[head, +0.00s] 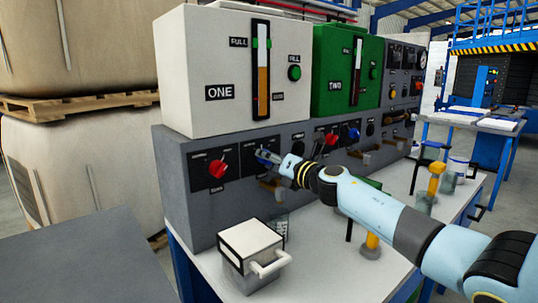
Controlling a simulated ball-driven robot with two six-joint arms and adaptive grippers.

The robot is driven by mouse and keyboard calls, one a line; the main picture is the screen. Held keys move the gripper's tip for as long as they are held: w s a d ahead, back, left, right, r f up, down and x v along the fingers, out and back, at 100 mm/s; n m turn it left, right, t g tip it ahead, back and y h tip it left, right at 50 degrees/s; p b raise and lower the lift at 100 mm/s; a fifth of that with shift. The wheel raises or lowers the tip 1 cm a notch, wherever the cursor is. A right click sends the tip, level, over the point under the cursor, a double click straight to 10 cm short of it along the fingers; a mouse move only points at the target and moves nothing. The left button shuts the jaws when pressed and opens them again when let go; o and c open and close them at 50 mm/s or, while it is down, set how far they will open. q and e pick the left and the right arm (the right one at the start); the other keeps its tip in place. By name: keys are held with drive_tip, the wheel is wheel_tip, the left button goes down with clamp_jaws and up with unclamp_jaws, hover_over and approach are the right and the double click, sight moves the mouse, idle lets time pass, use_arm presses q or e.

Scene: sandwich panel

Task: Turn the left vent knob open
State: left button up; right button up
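On the grey base under the white machine marked ONE (205,60), a red knob (218,169) sits on a black plate at the left. To its right, a second black plate carries a small blue part (265,155), which looks like a blue knob. My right gripper (277,160) is right at this blue part, partly covering it; I cannot tell if it touches it or whether its fingers are open or shut. The small plate labels are too small to read. My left gripper is not in view.
A white box with a handle (250,243) stands on the table (330,255) below the knobs. The green machine marked TWO (335,95) stands to the right, with its own red knob (331,138) and blue knob (353,133). A grey surface (80,265) lies at front left.

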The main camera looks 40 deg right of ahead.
drive_tip(key=m+p, duration=0.2)
drive_tip(key=m, duration=0.3)
drive_tip(key=shift+m, duration=0.3)
drive_tip(key=m+p, duration=0.2)
drive_tip(key=m, duration=0.2)
drive_tip(key=shift+m, duration=0.3)
drive_tip(key=shift+f+m, duration=0.1)
drive_tip(key=shift+m, duration=0.2)
drive_tip(key=o, duration=1.2)
drive_tip(key=shift+c, duration=0.2)
drive_tip(key=shift+s, duration=0.1)
drive_tip(key=s+d, duration=0.1)
drive_tip(key=s, duration=1)
drive_tip(key=shift+s, duration=0.4)
